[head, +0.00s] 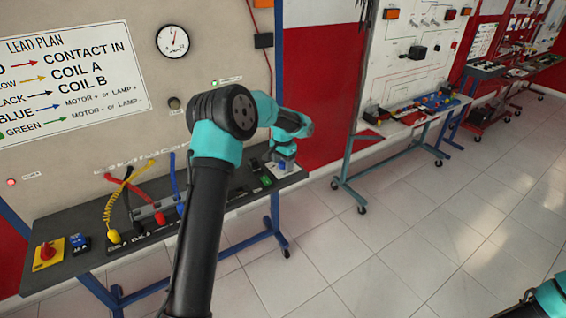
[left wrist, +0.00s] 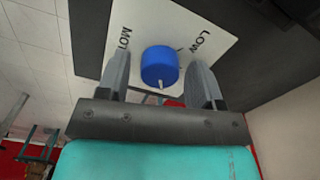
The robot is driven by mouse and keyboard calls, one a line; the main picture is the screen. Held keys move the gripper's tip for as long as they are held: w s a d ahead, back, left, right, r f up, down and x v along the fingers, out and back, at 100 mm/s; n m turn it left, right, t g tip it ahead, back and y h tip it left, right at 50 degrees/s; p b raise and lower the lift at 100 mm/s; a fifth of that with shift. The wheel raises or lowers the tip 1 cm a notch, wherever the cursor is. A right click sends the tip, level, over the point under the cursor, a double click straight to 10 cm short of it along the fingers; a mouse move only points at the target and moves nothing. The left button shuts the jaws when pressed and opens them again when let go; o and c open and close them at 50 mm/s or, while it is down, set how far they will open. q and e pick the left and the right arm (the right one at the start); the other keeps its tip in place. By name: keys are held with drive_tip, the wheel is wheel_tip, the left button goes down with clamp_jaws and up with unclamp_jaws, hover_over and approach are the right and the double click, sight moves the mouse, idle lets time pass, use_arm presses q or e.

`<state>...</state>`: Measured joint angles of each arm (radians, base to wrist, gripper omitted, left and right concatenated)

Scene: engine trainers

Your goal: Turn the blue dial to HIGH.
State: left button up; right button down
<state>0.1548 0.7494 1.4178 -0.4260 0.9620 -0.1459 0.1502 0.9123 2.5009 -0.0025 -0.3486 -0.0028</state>
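The blue dial (left wrist: 160,67) sits on a white plate (left wrist: 203,22) marked LOW at upper right and MOT at the left, the rest of that word being hidden. A small pale mark shows at the dial's lower edge. No HIGH label is visible. My left gripper (left wrist: 158,62) is open, with one finger on each side of the dial and visible gaps to it. In the head view, the dial (head: 282,165) is a small blue spot at the bench's right end, below my left gripper. My right gripper is out of view.
On the same bench (head: 150,252) are a red knob on a yellow plate (head: 47,252), a blue block (head: 80,244) and several coloured leads (head: 125,195). A panel with a lead plan (head: 72,75) and gauge (head: 172,41) stands behind. Other benches stand to the right, with clear floor before them.

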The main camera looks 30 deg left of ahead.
sight(283, 162)
use_arm(q)
drive_tip(key=shift+o, duration=0.3)
wheel_tip(283, 162, up, 17)
drive_tip(key=shift+r, duration=0.2)
idle(0.4)
idle(0.4)
